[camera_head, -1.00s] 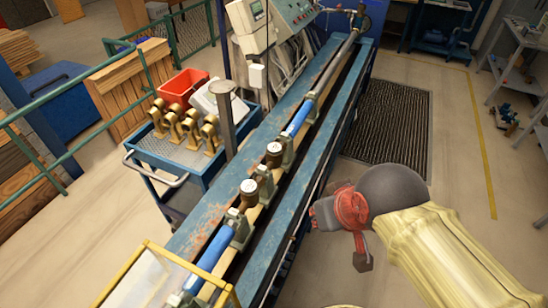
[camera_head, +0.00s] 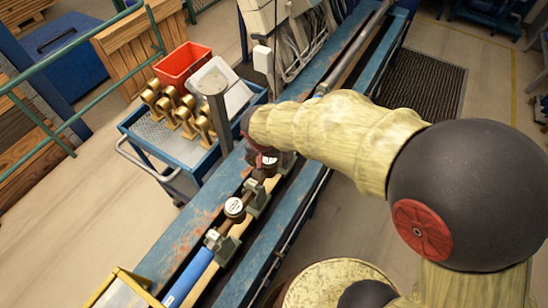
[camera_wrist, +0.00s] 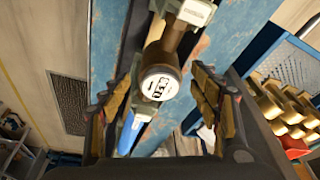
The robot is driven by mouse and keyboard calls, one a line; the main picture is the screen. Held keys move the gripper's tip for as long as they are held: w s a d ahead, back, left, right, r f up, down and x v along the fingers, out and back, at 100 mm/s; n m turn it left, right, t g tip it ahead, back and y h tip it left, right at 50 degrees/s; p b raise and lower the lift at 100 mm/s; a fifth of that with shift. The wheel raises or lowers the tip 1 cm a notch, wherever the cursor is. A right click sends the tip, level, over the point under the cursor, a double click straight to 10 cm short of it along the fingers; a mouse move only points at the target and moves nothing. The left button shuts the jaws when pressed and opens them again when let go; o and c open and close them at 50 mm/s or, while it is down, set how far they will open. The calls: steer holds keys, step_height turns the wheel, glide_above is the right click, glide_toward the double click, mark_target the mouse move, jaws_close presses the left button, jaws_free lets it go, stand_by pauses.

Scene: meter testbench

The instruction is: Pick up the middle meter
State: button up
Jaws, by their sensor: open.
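A brass meter with a white round dial (camera_wrist: 160,82) sits in the pipe line on the bench, between the two fingers in the wrist view. My gripper (camera_wrist: 166,78) is open, with one finger on each side of this meter; I cannot tell whether either touches it. In the head view my gripper (camera_head: 262,163) is at the farther meter position, and my arm and gripper hide most of that meter. A nearer meter (camera_head: 234,208) with a white dial is in plain sight, upright in the same line. I cannot tell from these views which is the middle one.
The blue bench (camera_head: 187,238) carries green clamps and a blue pipe (camera_head: 190,278) at the near end. A trolley (camera_head: 150,150) to the left holds several brass parts and a red bin (camera_head: 183,64). A post (camera_head: 219,118) stands between trolley and bench.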

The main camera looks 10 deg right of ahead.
steer(key=shift+o, duration=0.2)
steer(key=x, duration=0.7)
steer(key=shift+s+f+b, duration=0.1)
steer(key=shift+s+b, duration=0.05)
steer(key=shift+b, duration=0.25)
steer(key=shift+c, duration=0.5)
jaws_close()
steer(key=shift+a, duration=0.1)
